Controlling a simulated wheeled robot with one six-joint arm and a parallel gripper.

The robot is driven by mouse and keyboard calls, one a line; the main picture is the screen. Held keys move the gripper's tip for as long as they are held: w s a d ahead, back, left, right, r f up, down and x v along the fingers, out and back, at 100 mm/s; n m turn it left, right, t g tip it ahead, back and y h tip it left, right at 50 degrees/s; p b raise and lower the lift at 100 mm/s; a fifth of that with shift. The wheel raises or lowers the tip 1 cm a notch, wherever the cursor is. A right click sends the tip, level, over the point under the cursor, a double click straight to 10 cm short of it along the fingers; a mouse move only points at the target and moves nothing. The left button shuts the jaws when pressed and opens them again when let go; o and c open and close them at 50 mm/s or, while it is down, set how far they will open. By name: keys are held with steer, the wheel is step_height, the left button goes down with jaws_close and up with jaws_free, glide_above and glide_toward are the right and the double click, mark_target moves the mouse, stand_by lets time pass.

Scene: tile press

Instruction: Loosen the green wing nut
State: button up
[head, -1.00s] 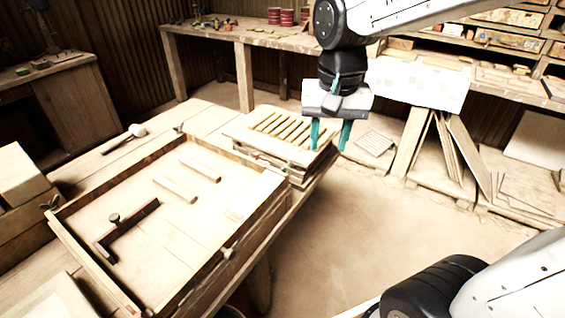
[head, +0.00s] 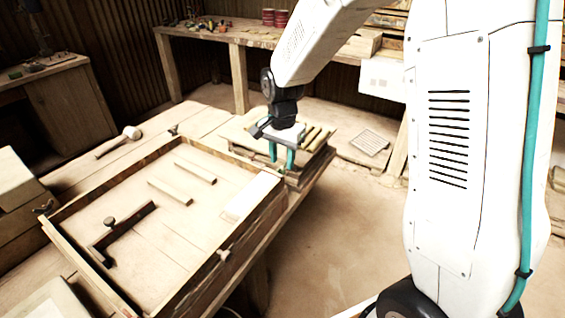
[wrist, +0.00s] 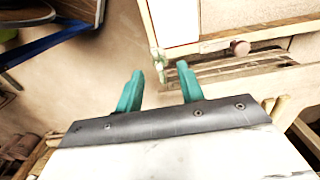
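In the wrist view a pale green wing nut (wrist: 158,62) sits at the corner of a wooden frame. In the picture it lies between my two teal fingertips and slightly beyond them. My gripper (wrist: 160,72) is open, with nothing between its fingers that I can see held. In the head view my gripper (head: 282,163) points down by the far right corner of the wooden frame (head: 262,222). I cannot make out the green wing nut there; my fingers may hide it. I cannot tell whether they touch it.
A brown knob (wrist: 239,48) sticks out beside the nut in the wrist view. A slatted rack (head: 316,138) stands close to my gripper. The frame holds wooden strips and a dark bar (head: 125,230). A mallet (head: 131,132) lies beyond. Open floor is to the right.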

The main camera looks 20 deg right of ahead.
steer(key=shift+f, duration=1.1)
jaws_close()
steer(key=shift+n, duration=0.4)
steer(key=n, duration=0.3)
steer(key=shift+w+r+n, duration=0.1)
steer(key=shift+n, duration=0.3)
steer(key=n, duration=1.3)
steer(key=shift+n, duration=0.3)
